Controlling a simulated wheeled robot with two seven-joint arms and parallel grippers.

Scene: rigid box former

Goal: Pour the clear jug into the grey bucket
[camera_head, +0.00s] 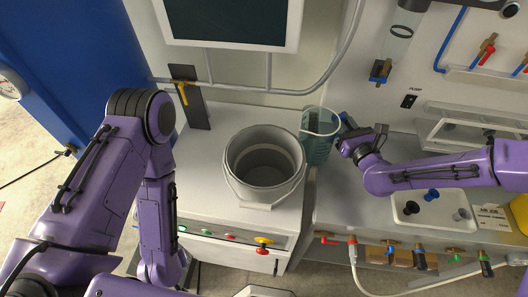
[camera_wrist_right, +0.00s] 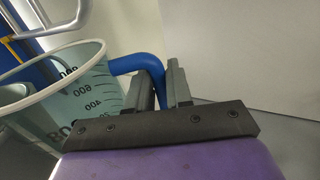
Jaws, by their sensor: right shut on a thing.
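The clear jug (camera_head: 317,148), greenish with a pale rim, is just right of the grey bucket in the head view. It looks roughly upright; I cannot tell what is in it. Its dark volume marks show in the right wrist view (camera_wrist_right: 92,92). My right gripper (camera_head: 347,133) is shut on the jug's blue handle (camera_wrist_right: 138,62), with both fingers (camera_wrist_right: 163,86) around it. The grey bucket (camera_head: 239,183) stands open on the light cabinet top, and its inside looks empty. My left arm hangs at the left; its gripper does not show.
A monitor (camera_head: 233,20) hangs behind the bucket. A dark upright plate with a yellow lever (camera_head: 184,93) stands at the back left. The right bench holds a white tray (camera_head: 430,208) with knobs. Valves (camera_head: 388,246) line its front. The cabinet top left of the bucket is clear.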

